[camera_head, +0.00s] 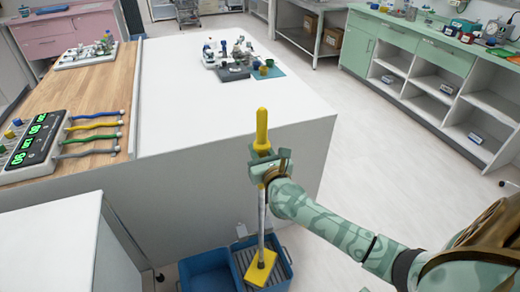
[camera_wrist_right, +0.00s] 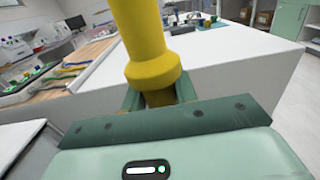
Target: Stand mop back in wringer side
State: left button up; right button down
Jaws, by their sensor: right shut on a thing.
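The mop (camera_head: 262,215) has a yellow grip, a grey metal pole and a flat yellow head. My right gripper (camera_head: 266,163) is shut on its yellow grip, and the mop stands nearly upright. In the right wrist view the yellow grip (camera_wrist_right: 145,45) rises from between the fingers (camera_wrist_right: 160,97). The mop head (camera_head: 261,268) is over the right, ribbed wringer side (camera_head: 285,262) of the blue bucket (camera_head: 207,272). I cannot tell whether the head rests on the ribs or hangs just above. My left gripper is not in view.
A white-topped counter (camera_head: 200,120) stands close behind the mop, with small instruments (camera_head: 230,55) at its far end. A wooden top (camera_head: 80,90) at left carries a device with green digits (camera_head: 32,142). Clear floor (camera_head: 375,140) lies to the right, before green cabinets (camera_head: 440,55).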

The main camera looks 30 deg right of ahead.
jog(key=shift+f+b, duration=0.4)
jog(key=shift+f, duration=0.05)
jog(key=c, duration=1)
grip_release()
jog(key=shift+f, duration=0.1)
jog(key=p+v, duration=0.1)
jog(key=v, duration=1.5)
jog(key=shift+s, duration=0.2)
